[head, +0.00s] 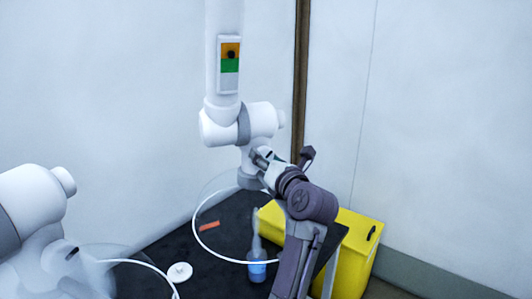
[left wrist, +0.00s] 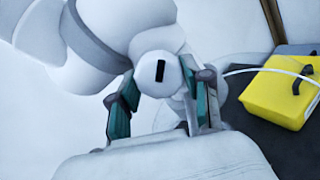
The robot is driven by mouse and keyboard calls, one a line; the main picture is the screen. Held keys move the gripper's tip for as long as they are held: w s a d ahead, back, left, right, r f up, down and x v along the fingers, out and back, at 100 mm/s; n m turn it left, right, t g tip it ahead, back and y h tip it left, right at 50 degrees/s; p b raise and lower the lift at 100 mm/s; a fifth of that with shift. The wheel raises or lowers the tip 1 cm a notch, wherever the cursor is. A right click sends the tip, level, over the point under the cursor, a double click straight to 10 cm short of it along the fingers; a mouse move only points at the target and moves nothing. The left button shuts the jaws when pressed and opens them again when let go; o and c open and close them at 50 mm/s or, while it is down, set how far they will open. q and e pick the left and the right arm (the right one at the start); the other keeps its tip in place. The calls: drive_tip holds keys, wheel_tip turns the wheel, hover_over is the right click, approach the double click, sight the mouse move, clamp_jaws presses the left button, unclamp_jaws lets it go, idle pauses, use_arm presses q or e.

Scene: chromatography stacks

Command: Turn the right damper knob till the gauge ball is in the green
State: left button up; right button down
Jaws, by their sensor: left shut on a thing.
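The gauge (head: 229,65) is on the white vertical tube of the right extraction arm, with an orange band above a green one. Its black ball (head: 231,54) sits in the orange, just above the green. My left gripper (head: 280,160) is at the joint below. In the left wrist view, its teal fingers are on either side of the round white right damper knob (left wrist: 160,72), which has a black mark, and are shut on it. My right gripper is not in view.
Another white extraction arm (head: 35,205) stands at the left. On the dark bench (head: 160,252) are a bottle (head: 257,262), an orange strip (head: 209,226) and a white disc (head: 180,272). A yellow bin (head: 355,245) is at the right; the wall is close behind.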

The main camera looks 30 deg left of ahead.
use_arm(q)
drive_tip(key=o, duration=1.1)
drive_tip(key=shift+o, duration=0.2)
wheel_tip(320, 180, up, 10)
